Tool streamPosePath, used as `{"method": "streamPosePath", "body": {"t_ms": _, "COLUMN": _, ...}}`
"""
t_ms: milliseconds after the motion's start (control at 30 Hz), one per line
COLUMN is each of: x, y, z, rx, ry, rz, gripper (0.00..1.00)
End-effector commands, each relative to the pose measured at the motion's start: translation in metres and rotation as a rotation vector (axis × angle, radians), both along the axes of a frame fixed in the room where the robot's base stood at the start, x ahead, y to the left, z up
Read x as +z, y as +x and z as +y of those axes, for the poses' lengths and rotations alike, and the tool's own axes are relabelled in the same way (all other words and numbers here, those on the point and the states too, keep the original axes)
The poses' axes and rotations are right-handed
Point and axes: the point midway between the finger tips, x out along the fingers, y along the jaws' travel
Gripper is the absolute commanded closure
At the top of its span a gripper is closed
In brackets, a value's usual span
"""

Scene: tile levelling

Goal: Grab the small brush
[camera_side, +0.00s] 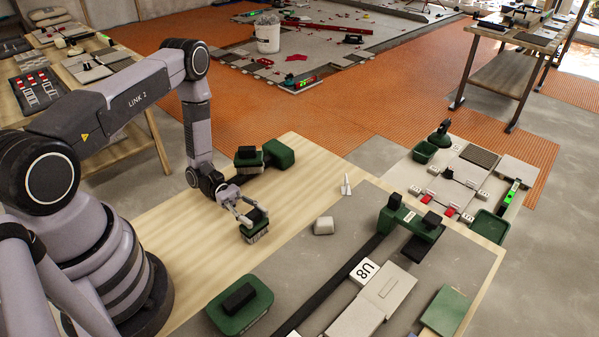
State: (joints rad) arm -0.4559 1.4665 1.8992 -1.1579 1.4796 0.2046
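A small brush (255,231) with a green body, black top grip and pale bristles is on the light wooden table, in the middle left of the side view. My gripper (250,211) is right at it, reaching from the left. Its two fingers are spread, with their tips at the black grip. I cannot tell whether they touch or clamp it, or whether the bristles rest on the table.
A green block (279,153) is beside the rear brush. A whitish block (323,226) and a small white pointed piece (347,185) are to the right. A green clamp-like tool (410,222) stands on the grey slab.

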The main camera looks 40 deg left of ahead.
Motion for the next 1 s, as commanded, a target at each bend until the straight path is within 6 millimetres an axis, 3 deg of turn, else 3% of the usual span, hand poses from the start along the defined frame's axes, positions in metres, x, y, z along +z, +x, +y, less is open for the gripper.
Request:
{"method": "streamPosePath", "body": {"t_ms": 33, "x": 0.000, "y": 0.000, "z": 0.000, "rx": 0.000, "ry": 0.000, "rz": 0.000, "gripper": 0.77}}
{"method": "streamPosePath", "body": {"t_ms": 233, "x": 0.000, "y": 0.000, "z": 0.000, "rx": 0.000, "ry": 0.000, "rz": 0.000, "gripper": 1.00}}
{"method": "streamPosePath", "body": {"t_ms": 667, "x": 0.009, "y": 0.000, "z": 0.000, "rx": 0.000, "ry": 0.000, "rz": -0.001, "gripper": 1.00}}
{"method": "streamPosePath", "body": {"t_ms": 800, "x": 0.032, "y": 0.001, "z": 0.000, "rx": -0.001, "ry": 0.000, "rz": -0.004, "gripper": 1.00}}
{"method": "streamPosePath", "body": {"t_ms": 1000, "x": 0.080, "y": -0.039, "z": 0.007, "rx": 0.004, "ry": -0.001, "rz": 0.000, "gripper": 1.00}}
